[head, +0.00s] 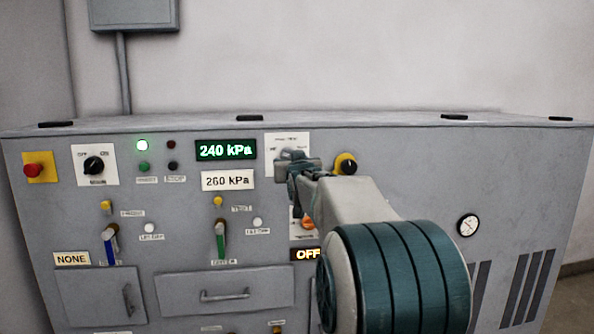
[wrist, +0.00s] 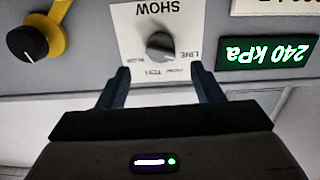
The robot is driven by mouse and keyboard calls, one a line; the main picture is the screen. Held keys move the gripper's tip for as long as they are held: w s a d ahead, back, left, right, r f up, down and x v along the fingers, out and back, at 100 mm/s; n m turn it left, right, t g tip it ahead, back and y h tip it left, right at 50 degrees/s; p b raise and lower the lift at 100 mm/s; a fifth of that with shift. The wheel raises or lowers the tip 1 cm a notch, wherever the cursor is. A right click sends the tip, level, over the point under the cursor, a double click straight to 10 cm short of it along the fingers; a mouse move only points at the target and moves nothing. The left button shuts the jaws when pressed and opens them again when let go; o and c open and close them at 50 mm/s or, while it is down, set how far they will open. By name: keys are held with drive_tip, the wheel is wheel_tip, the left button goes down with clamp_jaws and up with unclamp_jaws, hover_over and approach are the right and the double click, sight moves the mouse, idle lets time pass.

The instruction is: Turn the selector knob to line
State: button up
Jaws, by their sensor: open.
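The selector knob (wrist: 160,45) is a grey round knob on a white plate (wrist: 130,20), seen upside down in the wrist view. The plate reads SHOW, with LINE and other small labels around the knob. I cannot tell for sure which label the knob points at. My gripper (wrist: 160,84) is open, its two dark fingers on either side of the knob's position in the picture, with the knob showing between and beyond the tips. No contact shows. In the head view my gripper (head: 300,166) covers the knob and part of the white plate (head: 288,138).
A black knob on a yellow mount (wrist: 28,43) is beside the plate. A green 240 kPa display (head: 226,150) is on its other side, above a 260 kPa label (head: 228,180). Levers, an OFF/ON knob (head: 94,165) and a red button (head: 34,170) are farther left.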

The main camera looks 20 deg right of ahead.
drive_tip(key=v, duration=0.7)
idle(0.3)
drive_tip(key=s+a+f+n+g+y+p, duration=0.1)
drive_tip(key=s+a+g+p, duration=0.4)
drive_tip(key=s, duration=0.5)
drive_tip(key=s+a+f+n+g+y+p, duration=0.1)
drive_tip(key=s+a+f+g+y+p, duration=0.1)
drive_tip(key=s+a+p, duration=0.4)
drive_tip(key=s+a+f+g+y+p, duration=0.2)
drive_tip(key=s+a+g+p, duration=0.4)
drive_tip(key=s+p, duration=0.6)
drive_tip(key=s+f+g, duration=0.1)
drive_tip(key=s, duration=0.2)
drive_tip(key=shift+s+a+f+n+g, duration=0.15)
drive_tip(key=shift+s+a+n+g, duration=0.15)
drive_tip(key=shift+s+a+n, duration=0.1)
